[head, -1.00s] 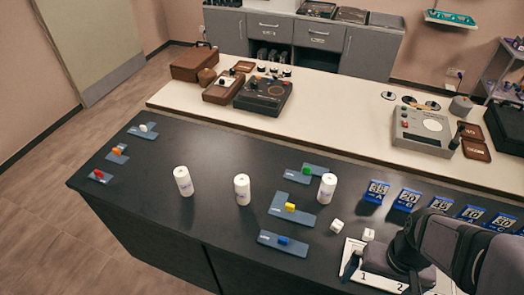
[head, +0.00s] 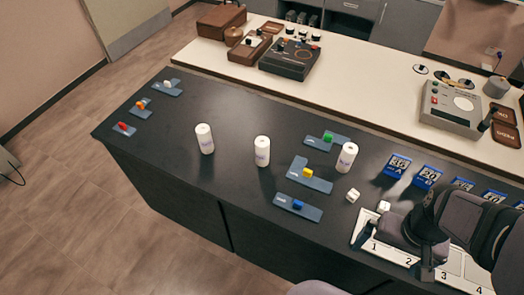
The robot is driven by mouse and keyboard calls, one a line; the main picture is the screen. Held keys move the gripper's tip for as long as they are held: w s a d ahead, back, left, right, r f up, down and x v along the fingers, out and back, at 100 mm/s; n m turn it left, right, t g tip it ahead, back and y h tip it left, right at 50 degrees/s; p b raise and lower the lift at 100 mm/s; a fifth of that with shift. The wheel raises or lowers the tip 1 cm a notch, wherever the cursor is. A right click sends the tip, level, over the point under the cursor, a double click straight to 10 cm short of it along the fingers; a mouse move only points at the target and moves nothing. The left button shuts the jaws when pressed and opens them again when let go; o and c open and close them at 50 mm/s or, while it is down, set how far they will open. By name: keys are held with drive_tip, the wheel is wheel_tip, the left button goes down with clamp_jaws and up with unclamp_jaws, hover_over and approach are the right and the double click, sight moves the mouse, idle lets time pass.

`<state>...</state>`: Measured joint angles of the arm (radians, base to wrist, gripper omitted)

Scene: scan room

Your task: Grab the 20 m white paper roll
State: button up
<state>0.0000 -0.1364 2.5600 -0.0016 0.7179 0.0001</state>
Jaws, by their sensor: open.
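Three upright white paper rolls stand on the black counter (head: 232,105): a left roll (head: 205,139), a middle roll (head: 262,151) and a right roll (head: 346,158). Each carries small bluish print, too small to read, so I cannot tell which is the 20 m one. My gripper (head: 398,253) is at the lower right, over the numbered white strip, with its dark fingers apart. It is empty as far as I can see, and clear of all three rolls; the right roll is closest to it.
Slate-blue plates with coloured blocks lie at the counter's left end and around the right roll, including one with a yellow block (head: 308,173). Two white cubes (head: 353,195) and several blue number cards (head: 397,165) lie at right. The white strip (head: 453,281) is numbered.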

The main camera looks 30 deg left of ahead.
drive_tip(key=c, duration=1)
drive_tip(key=shift+c, duration=0.2)
